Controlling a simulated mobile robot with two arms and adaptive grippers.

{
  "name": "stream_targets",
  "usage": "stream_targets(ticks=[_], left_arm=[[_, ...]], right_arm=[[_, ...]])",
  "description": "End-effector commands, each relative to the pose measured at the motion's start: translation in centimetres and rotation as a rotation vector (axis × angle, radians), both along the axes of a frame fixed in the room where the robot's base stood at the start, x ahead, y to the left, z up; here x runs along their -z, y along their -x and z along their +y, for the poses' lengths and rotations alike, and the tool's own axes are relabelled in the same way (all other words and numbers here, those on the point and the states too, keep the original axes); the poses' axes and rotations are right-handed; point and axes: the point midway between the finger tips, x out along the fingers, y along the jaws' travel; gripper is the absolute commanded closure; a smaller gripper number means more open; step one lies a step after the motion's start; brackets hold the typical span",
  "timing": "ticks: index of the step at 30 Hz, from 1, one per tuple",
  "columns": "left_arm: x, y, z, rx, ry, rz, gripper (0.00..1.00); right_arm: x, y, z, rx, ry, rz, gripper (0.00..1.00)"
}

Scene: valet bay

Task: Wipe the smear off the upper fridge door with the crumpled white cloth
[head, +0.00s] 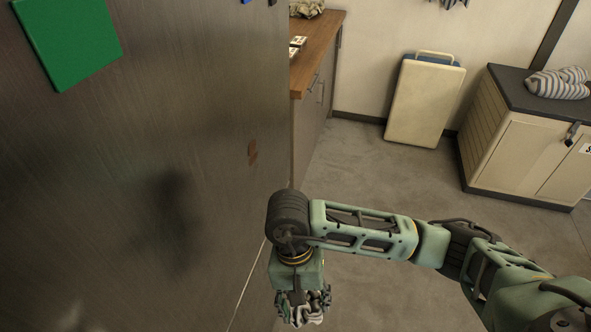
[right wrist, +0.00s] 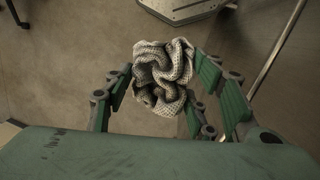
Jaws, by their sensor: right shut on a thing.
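The brushed-metal fridge door (head: 90,190) fills the left of the head view. A small reddish-brown smear (head: 252,152) is on it near its right edge. My right gripper (head: 303,300) is low in the head view, below and right of the smear and apart from it. It points down and is shut on the crumpled white cloth (head: 308,318). In the right wrist view the knitted, bunched cloth (right wrist: 162,72) sits between the green-padded fingers. My left gripper is not in view.
A green square (head: 68,40) is on the door. A wood-topped counter (head: 318,45) stands beyond the fridge. A cream panel (head: 425,102) leans on the back wall. A cabinet (head: 520,150) with a striped cloth (head: 557,83) stands at right. The floor (head: 380,175) between is clear.

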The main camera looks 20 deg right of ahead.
Motion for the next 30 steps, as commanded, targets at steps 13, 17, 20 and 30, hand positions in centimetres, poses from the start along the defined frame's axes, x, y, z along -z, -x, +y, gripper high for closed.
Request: stream_targets(ticks=[13,17,20,30], left_arm=[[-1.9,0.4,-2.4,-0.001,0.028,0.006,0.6],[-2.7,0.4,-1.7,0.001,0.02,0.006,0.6],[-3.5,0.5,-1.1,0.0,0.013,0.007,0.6],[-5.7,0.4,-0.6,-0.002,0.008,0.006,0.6]], right_arm=[[-4.2,-1.4,4.5,0.476,0.035,0.256,0.7],[-6.2,-2.3,5.6,0.686,0.013,0.371,0.7],[-8.5,-3.5,6.5,0.94,-0.05,0.517,0.7],[-14.9,-7.7,6.6,1.62,-0.484,0.898,0.7]])
